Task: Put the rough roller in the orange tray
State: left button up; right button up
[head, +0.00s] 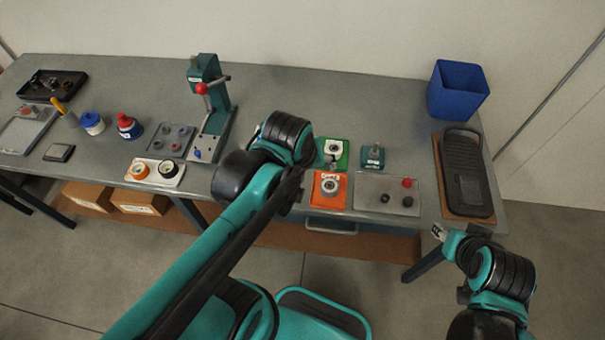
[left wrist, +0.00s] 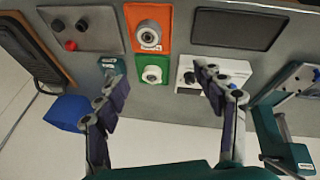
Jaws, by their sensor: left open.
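The orange tray (head: 317,198) lies near the table's front edge with a grey ringed roller (head: 330,186) in it; both show at the top of the left wrist view, the tray (left wrist: 136,42) and the roller (left wrist: 149,34). Behind it a green tray (head: 345,161) holds a pale roller (head: 333,149). I cannot tell which roller is the rough one. My left gripper (left wrist: 160,82) is open and empty, its fingers apart above the table by the green tray (left wrist: 141,64); my arm hides it in the head view. My right gripper (head: 439,233) is off the table's front right edge, its opening unclear.
A grey plate with knobs (head: 375,200) lies right of the orange tray. A small teal block (head: 372,157) stands beside the green tray. A white fixture (left wrist: 240,70) and a dark tray (left wrist: 238,29) lie nearby. A teal press (head: 207,90) and blue bin (head: 457,90) stand upright.

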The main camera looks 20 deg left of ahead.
pick_arm(q)
jog(key=s+m, duration=0.1)
jog(key=m, duration=0.1)
jog(key=s+a+m+t, duration=0.1)
jog(key=m, duration=0.1)
jog(key=s+m+t, duration=0.1)
jog(key=shift+a+f+m, duration=0.2)
jog(key=shift+f+m, duration=0.1)
jog(key=shift+m, duration=0.1)
jog(key=shift+w, duration=0.1)
